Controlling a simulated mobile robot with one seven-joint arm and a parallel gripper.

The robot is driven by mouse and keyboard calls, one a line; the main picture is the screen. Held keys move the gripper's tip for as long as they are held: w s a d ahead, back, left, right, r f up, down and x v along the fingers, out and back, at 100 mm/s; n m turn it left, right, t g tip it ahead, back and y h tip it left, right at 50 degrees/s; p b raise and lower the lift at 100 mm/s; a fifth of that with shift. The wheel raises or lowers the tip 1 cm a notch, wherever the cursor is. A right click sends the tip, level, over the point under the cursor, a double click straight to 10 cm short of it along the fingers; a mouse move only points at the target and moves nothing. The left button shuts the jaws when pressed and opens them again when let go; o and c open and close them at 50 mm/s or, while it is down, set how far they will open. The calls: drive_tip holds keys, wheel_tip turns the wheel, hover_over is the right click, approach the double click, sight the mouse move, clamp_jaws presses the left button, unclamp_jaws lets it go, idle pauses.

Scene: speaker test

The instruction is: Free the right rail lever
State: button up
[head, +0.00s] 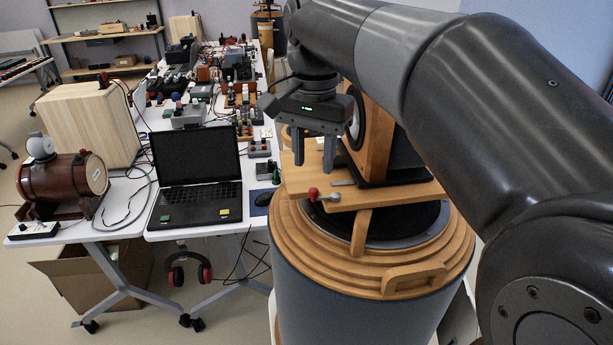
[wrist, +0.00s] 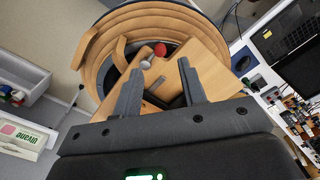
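A lever with a red ball knob (head: 313,194) and a short metal arm sits at the front edge of a wooden board (head: 375,198). It also shows in the wrist view as a red knob (wrist: 160,49) beyond the fingertips. A small grey metal bar (head: 343,183) lies just behind it on the board. I cannot tell which is the right rail lever. My gripper (head: 314,168) points down above the board, behind the red knob. Its fingers are apart with nothing between them, also in the wrist view (wrist: 159,66). Neither finger visibly touches the lever.
A wooden speaker box (head: 373,140) on a black base stands on the board, close to my gripper. The board rests on a stepped wooden ring (head: 400,275) atop a grey drum (head: 350,315). To the left, a white table holds a laptop (head: 195,170) and a barrel (head: 60,185).

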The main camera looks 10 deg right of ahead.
sight(313, 190)
wheel_tip(313, 190, down, 7)
drive_tip(key=shift+r, duration=0.15)
clamp_jaws()
idle(0.5)
